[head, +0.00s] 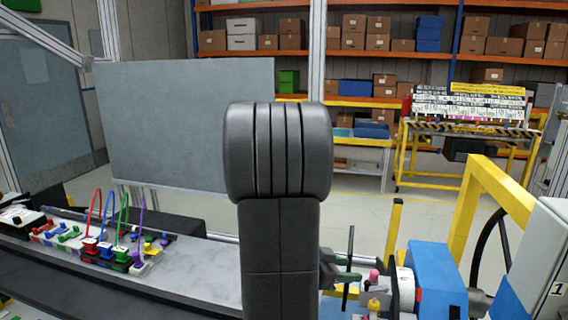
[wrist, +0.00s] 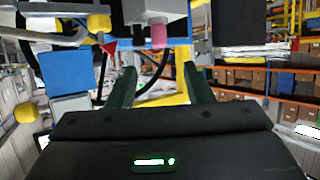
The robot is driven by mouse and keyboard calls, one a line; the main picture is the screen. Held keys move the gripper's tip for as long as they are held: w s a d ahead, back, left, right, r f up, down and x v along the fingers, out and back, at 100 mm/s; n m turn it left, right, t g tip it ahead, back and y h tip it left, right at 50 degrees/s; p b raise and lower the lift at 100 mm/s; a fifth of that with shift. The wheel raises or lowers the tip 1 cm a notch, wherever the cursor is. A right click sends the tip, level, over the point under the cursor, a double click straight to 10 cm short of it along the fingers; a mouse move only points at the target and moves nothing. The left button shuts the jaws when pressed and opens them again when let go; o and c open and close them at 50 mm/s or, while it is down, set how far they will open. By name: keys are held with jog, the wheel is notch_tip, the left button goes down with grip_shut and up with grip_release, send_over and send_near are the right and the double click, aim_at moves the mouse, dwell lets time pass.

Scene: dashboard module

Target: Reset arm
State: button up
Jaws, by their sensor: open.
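My gripper (head: 352,270) shows small to the right of my black arm in the head view, just left of a machine with a pink knob (head: 374,276). Its body is mostly hidden by the arm. In the wrist view my gripper (wrist: 159,82) has two dark green fingers spread wide, with nothing held between them. The pink knob (wrist: 158,36) appears beyond the gap between the fingers. I cannot tell how far it is from the fingertips.
A blue box (head: 435,272) and a yellow frame (head: 490,195) stand at the right. A panel with coloured cables and plugs (head: 115,250) lies on the bench (head: 205,262) at the left. A grey board (head: 185,125) stands behind. Shelves with boxes line the back.

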aim_at(374, 271)
jog(key=x, duration=0.9)
jog(key=shift+d+p, duration=0.15)
jog(key=shift+p, duration=0.25)
jog(key=r+p, duration=0.1)
jog(key=r, duration=0.1)
jog(key=r+p, duration=0.1)
jog(key=shift+w+d+r, duration=0.2)
jog(key=shift+d+r, duration=0.2)
jog(key=shift+s, duration=0.1)
jog(key=shift+f+b, duration=0.1)
jog(key=shift+b, duration=0.45)
jog(key=shift+r, duration=0.2)
